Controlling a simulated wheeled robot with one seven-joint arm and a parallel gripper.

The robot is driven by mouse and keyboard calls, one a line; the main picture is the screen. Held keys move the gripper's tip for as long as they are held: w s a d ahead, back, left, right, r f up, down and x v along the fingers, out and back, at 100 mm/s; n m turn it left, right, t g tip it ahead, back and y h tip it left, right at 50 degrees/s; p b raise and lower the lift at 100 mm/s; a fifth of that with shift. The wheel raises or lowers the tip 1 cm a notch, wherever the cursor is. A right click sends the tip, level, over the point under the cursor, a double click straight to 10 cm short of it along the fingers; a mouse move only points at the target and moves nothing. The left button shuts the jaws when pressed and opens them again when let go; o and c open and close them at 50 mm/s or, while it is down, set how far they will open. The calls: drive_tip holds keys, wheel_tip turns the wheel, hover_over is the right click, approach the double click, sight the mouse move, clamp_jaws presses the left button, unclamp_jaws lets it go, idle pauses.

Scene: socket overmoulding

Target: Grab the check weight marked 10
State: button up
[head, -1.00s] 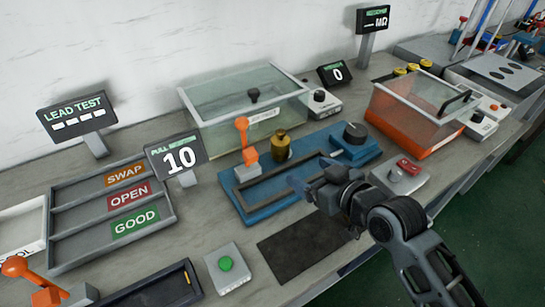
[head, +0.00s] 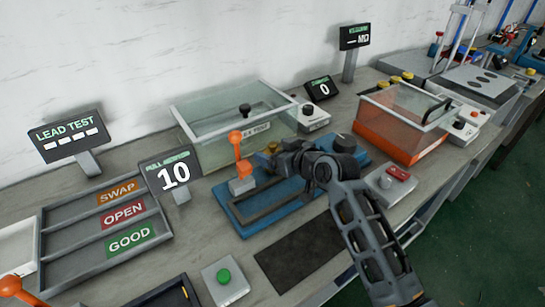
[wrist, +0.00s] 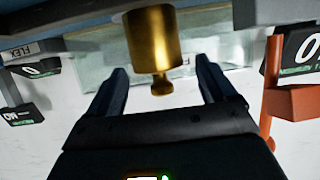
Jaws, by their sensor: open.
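The brass check weight (wrist: 153,42) shows large in the wrist view, a cylinder with a narrow neck and knob. Its knob lies between the two fingers of my open gripper (wrist: 160,85), with gaps at both sides. No marking on it is readable. In the head view only a small part of the weight (head: 271,148) shows; my gripper (head: 277,158) hides the rest. It stands at the blue pull tester (head: 236,222), beside the orange lever (head: 236,146). A display (head: 172,173) next to the tester reads 10.
A clear-lidded tank (head: 205,118) stands behind the tester. An orange box with a clear lid (head: 385,130) is to the right. Sorting trays (head: 75,240) lie left. A green button box (head: 224,282) and dark mat (head: 300,255) are in front.

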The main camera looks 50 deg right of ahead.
drive_tip(key=shift+w+d+f, duration=0.15)
drive_tip(key=shift+w+f, duration=0.15)
drive_tip(key=shift+w, duration=0.35)
drive_tip(key=shift+c, duration=0.3)
clamp_jaws()
drive_tip(key=shift+r, duration=0.15)
